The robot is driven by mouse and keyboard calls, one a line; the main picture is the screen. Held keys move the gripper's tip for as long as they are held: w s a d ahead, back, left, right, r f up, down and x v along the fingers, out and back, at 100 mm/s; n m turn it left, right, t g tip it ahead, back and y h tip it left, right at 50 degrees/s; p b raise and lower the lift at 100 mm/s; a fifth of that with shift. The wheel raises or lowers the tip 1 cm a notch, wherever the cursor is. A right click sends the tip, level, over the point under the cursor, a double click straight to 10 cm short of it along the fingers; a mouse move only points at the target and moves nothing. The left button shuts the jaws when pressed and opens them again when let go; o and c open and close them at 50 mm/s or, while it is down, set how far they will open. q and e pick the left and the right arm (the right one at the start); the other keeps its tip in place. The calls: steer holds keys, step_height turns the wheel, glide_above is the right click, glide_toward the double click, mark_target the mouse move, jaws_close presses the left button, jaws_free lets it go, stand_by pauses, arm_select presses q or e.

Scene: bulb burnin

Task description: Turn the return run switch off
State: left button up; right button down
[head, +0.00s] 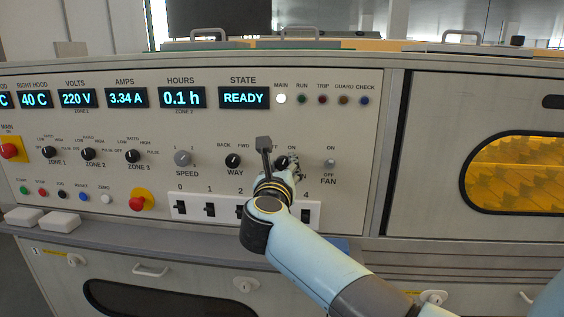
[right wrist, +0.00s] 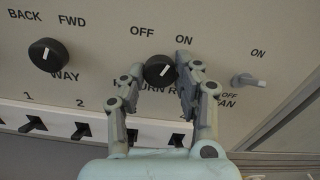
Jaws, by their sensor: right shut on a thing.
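The return run switch is a round black knob with a white pointer line. It shows in the right wrist view (right wrist: 157,71) below the labels OFF and ON, and its pointer slants up and right, toward ON. In the head view the knob (head: 281,162) is partly hidden by my right gripper (head: 285,166). In the right wrist view my right gripper (right wrist: 160,68) has one finger on each side of the knob and is shut on it. The fingers cover part of the RETURN RUN label. My left gripper is not in view.
The WAY knob (head: 233,161) is left of the switch and the FAN toggle (head: 330,164) right of it. A white strip of numbered black switches (head: 180,208) runs below, partly behind my arm. The state display (head: 243,97) reads READY. A red button (head: 138,203) is at lower left.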

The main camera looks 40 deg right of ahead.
steer(key=n+p, duration=0.1)
steer(key=n, duration=0.1)
steer(key=n+p, duration=0.1)
steer(key=p, duration=0.1)
steer(key=n+p, duration=0.2)
steer(key=shift+r+n, duration=0.25)
steer(key=shift+n, duration=0.05)
steer(key=n+p, duration=0.3)
steer(key=shift+f, duration=0.1)
steer(key=shift+f+n+p, duration=0.1)
steer(key=shift+n+p, duration=0.55)
steer(key=shift+n, duration=0.25)
steer(key=c, duration=0.9)
jaws_free()
steer(key=shift+c, duration=0.2)
steer(key=v, duration=1.2)
